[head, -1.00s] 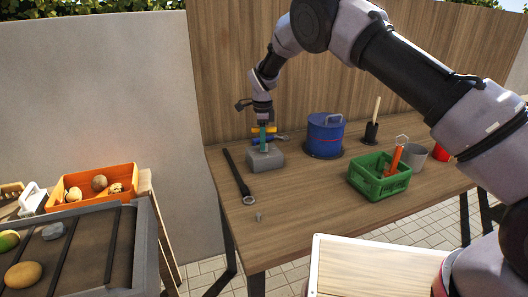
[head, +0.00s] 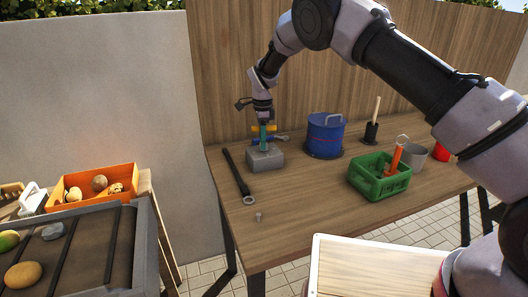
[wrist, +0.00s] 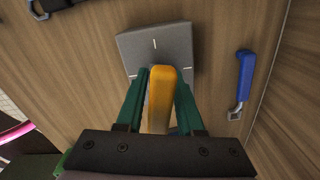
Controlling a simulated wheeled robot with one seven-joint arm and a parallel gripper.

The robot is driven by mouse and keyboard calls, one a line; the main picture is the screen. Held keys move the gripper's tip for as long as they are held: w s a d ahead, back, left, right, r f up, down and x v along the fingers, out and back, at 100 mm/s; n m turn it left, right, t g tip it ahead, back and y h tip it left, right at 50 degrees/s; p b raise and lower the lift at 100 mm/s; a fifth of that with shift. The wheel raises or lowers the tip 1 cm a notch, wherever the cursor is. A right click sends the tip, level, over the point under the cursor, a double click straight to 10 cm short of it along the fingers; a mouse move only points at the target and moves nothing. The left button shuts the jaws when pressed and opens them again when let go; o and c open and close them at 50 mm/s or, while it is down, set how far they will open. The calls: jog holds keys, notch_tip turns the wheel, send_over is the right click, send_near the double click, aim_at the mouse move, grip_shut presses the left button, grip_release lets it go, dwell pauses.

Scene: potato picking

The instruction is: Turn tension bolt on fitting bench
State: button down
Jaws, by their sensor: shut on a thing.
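The tension fitting is a grey block (head: 264,158) on the wooden bench, with white marks on its top face in the wrist view (wrist: 174,46). My gripper (head: 264,136) points down over the block. In the wrist view its green fingers (wrist: 160,98) are shut on a yellow-orange handle (wrist: 161,92), one finger on each side. The handle stands above the block's near edge in that view. The bolt itself is hidden under the handle and fingers.
A black wrench (head: 236,174) lies left of the block and a blue-handled tool (wrist: 243,78) lies to its right. A blue pot (head: 325,136), green crate (head: 364,180) and grey cup (head: 415,154) stand farther right. A small bolt (head: 258,217) is near the front edge.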

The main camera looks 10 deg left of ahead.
jog(key=shift+r, duration=2.2)
jog(key=n, duration=0.5)
jog(key=shift+d+r, duration=0.15)
jog(key=shift+r, duration=0.05)
jog(key=n, duration=0.4)
jog(key=shift+s+d+r+n, duration=0.1)
jog(key=shift+r+n, duration=0.05)
jog(key=shift+n, duration=0.25)
jog(key=n, duration=0.4)
jog(key=shift+r, duration=0.3)
jog(key=n, duration=0.5)
jog(key=shift+d+r, duration=0.1)
jog(key=shift+r, duration=0.2)
jog(key=shift+f, duration=0.1)
jog(key=shift+f, duration=2.2)
jog(key=shift+f, duration=1.15)
